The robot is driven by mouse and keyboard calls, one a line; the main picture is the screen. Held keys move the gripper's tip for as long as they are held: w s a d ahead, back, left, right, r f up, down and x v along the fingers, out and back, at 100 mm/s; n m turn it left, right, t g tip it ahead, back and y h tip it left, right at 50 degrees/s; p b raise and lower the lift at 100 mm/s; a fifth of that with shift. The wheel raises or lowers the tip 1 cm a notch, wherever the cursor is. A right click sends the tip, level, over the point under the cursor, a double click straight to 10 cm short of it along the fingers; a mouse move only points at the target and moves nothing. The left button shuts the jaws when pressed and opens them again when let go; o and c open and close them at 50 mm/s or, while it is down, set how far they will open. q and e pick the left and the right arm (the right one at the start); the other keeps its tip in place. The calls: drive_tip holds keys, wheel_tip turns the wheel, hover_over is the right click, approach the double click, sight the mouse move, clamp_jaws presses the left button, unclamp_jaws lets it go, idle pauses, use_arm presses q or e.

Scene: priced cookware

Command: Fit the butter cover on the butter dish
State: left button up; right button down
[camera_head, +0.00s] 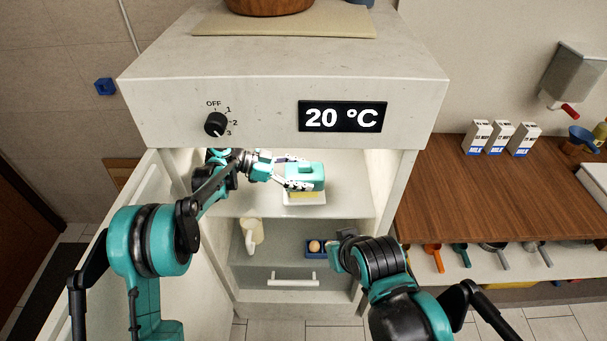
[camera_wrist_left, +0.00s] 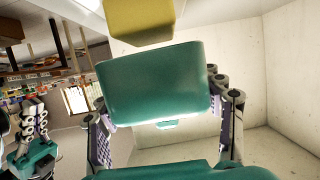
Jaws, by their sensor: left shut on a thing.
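The teal butter cover (camera_head: 305,174) is held over the yellow butter on the upper shelf of the white cabinet. My left gripper (camera_head: 298,174) is shut on the cover, with its fingers along the cover's sides; the left wrist view shows the cover (camera_wrist_left: 152,82) between them. The butter dish (camera_head: 304,201) is pale, sits on the shelf and bears a yellow block of butter (camera_head: 304,194). The butter also shows in the left wrist view (camera_wrist_left: 139,22), apart from the cover there. My right gripper (camera_head: 342,250) is in front of the cabinet; its fingers are unclear.
The cabinet's side walls and upper panel (camera_head: 240,117) frame the shelf. Its door (camera_head: 143,188) stands open at the left. Below are a cream jug (camera_head: 252,235) and a blue tray (camera_head: 318,254) with an egg. Milk cartons (camera_head: 500,137) stand on the wooden counter (camera_head: 475,190).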

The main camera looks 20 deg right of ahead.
use_arm(q)
drive_tip(key=shift+f, duration=0.15)
idle(0.5)
drive_tip(key=shift+f+b, duration=1.05)
drive_tip(key=shift+f, duration=0.2)
drive_tip(key=shift+f, duration=0.2)
idle(0.6)
drive_tip(key=shift+f+b, duration=0.6)
drive_tip(key=shift+f, duration=0.05)
drive_tip(key=o, duration=1.5)
